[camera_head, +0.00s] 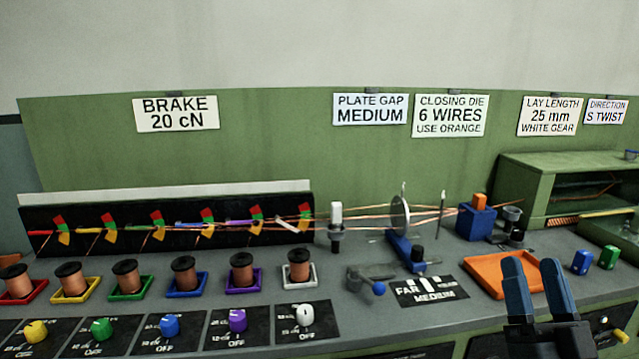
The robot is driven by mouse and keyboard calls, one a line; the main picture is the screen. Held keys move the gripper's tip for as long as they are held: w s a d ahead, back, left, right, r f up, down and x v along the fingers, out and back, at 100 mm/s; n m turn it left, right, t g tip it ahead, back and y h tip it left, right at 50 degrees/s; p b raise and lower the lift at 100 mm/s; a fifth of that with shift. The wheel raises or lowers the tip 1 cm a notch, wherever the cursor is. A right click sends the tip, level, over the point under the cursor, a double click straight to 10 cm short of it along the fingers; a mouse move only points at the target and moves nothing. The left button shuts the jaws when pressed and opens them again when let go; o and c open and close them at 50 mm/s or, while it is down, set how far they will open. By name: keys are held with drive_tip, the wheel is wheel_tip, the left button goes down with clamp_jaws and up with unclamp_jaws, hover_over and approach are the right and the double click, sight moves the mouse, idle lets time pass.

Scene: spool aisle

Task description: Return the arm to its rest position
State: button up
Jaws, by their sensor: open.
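My gripper (540,289) is at the lower right, in front of the orange tray (485,272) in the picture. Its two dark blue-grey fingers point up and stand apart, with nothing seen between them. The fingers cover part of the tray's right side. The rest of my arm is mostly out of view below the picture.
A grey bench holds several copper spools (185,273) in coloured trays, with knobs (170,327) in front. A round plate (400,216), a blue die block (476,222) and a green cabinet (525,190) stand farther right. Blue (581,262) and green (609,256) pieces lie beside the gripper.

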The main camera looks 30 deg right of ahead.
drive_tip(key=s+a+f+n+g+y, duration=0.4)
drive_tip(key=s+a+f+y, duration=0.2)
drive_tip(key=s+a, duration=0.4)
drive_tip(key=s+a+f+n+g+y, duration=0.4)
drive_tip(key=s+a+f+y, duration=0.2)
drive_tip(key=s+a, duration=0.5)
drive_tip(key=shift+s+a+f+g, duration=0.3)
drive_tip(key=shift+s+f, duration=0.3)
drive_tip(key=shift+f, duration=0.15)
